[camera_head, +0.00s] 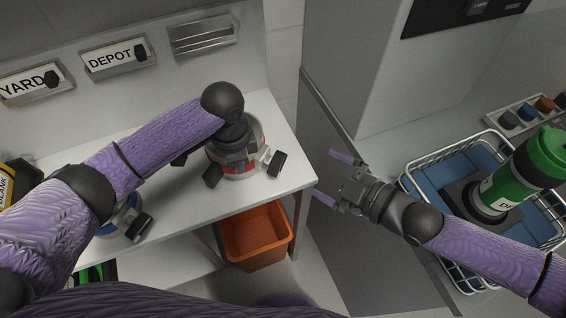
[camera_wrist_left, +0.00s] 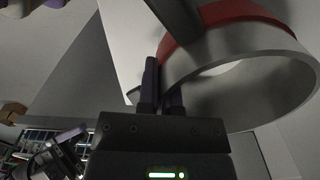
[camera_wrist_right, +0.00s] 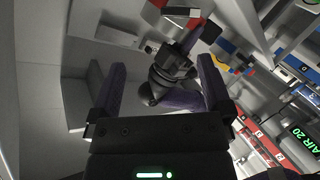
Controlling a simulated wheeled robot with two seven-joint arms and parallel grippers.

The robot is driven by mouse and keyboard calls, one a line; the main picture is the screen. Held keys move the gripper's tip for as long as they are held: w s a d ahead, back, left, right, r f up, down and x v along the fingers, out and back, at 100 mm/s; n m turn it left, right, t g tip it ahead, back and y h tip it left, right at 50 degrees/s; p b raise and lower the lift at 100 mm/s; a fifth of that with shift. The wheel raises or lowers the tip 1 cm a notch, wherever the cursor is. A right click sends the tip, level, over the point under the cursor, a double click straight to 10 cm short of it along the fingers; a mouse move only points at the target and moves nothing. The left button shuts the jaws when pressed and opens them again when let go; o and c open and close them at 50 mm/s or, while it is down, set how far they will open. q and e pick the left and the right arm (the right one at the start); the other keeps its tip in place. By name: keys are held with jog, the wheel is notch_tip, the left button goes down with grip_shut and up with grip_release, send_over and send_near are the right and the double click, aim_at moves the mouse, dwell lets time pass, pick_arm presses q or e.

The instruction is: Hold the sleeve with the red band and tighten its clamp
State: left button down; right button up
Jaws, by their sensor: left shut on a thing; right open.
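The sleeve with the red band (camera_head: 240,168) stands on the white bench near its right end, partly hidden under my left arm. In the left wrist view it is a large grey ring with a red band (camera_wrist_left: 262,14). My left gripper (camera_head: 232,160) is shut on its wall, seen at the rim in the left wrist view (camera_wrist_left: 162,88). The clamp's black knob (camera_head: 277,164) sticks out on the sleeve's right side beside a pale lug. My right gripper (camera_head: 333,179) is open and empty, right of the bench edge and apart from the knob.
A sleeve with a blue band (camera_head: 124,217) stands left on the bench. An orange bin (camera_head: 258,238) sits below. A grey cabinet (camera_head: 345,90) rises behind my right gripper. At right, a wire basket (camera_head: 448,160) holds a green bottle (camera_head: 520,172).

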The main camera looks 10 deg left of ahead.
aim_at(282, 166)
jog(key=shift+m+g+h, duration=0.3)
jog(key=shift+m+g, duration=0.2)
jog(key=shift+m, duration=0.1)
jog(key=x, duration=0.3)
jog(key=s+x, duration=0.1)
jog(key=x, duration=0.3)
jog(key=f+x, duration=0.1)
jog(key=x, duration=0.3)
jog(key=shift+s+a+f, duration=0.1)
jog(key=shift+s+a, duration=0.1)
jog(key=shift+a, duration=0.1)
jog(key=shift+c, duration=0.3)
